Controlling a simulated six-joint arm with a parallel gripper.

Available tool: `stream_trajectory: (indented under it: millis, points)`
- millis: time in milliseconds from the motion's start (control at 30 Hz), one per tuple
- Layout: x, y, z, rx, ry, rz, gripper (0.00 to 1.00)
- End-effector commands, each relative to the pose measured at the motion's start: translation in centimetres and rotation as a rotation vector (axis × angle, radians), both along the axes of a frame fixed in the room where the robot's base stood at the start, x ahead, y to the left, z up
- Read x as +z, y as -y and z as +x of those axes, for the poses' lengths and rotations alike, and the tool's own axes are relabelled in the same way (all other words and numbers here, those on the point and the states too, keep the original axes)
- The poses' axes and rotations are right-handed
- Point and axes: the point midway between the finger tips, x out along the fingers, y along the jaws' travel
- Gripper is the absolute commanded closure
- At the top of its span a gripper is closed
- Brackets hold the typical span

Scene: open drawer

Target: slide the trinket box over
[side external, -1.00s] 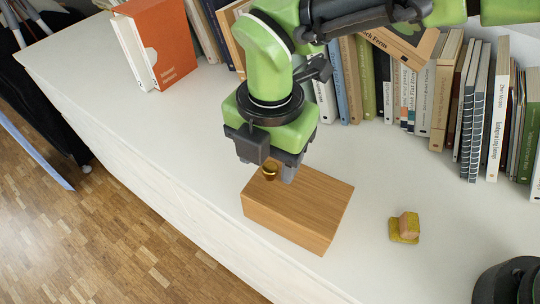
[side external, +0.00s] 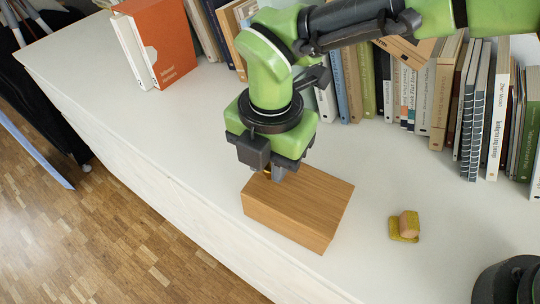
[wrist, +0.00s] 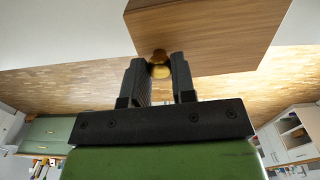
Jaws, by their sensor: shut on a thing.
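The trinket box is a wooden box (side external: 310,208) on the white surface, near its front edge. It also fills the upper middle of the wrist view (wrist: 215,35). My gripper (side external: 272,172) is at the left end of the box. In the wrist view my gripper's two fingers (wrist: 159,75) stand on either side of the knob and are shut on it. In the side view the fingers mostly hide the knob.
A small yellow and tan block-like object (side external: 405,227) lies to the right of the box. A row of books (side external: 440,95) stands at the back, and an orange book (side external: 160,45) stands at the back left. A dark round object (side external: 508,282) is at the lower right. White surface is clear left of the box.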

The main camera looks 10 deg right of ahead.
Motion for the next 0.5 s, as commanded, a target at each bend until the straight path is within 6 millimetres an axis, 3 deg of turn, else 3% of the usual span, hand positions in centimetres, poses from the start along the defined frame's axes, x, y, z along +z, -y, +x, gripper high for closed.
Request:
stream_trajectory:
  millis: [500]
  points:
    - [0.0, 3.8, 3.8, -0.002, 0.004, 0.0, 1.0]
